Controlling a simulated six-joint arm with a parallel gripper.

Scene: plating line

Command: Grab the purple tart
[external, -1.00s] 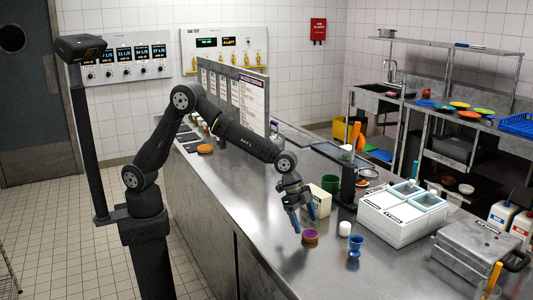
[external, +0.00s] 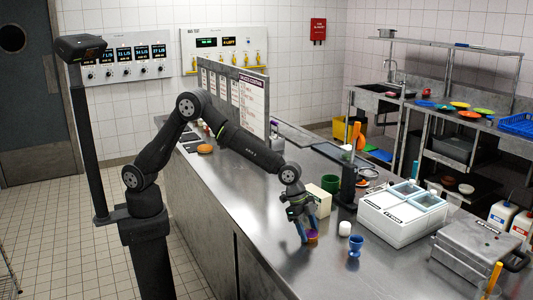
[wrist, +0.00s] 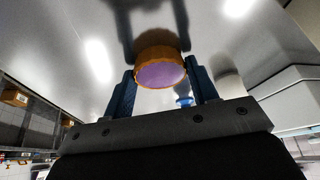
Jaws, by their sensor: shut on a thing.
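The purple tart (external: 312,238) has a purple top and an orange-brown crust. It sits at or just above the steel counter near its front edge. My gripper (external: 306,234) reaches down over it, and its blue fingers are shut on the tart. In the wrist view the tart (wrist: 160,68) shows between the two fingertips of my gripper (wrist: 160,84). I cannot tell whether its underside touches the counter.
A blue egg cup (external: 356,245) and a white cylinder (external: 344,228) stand just right of the tart. A cream box (external: 318,201) and a green pot (external: 330,182) stand behind. A white container unit (external: 402,211) stands farther right. The counter (external: 275,245) left of the tart is clear.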

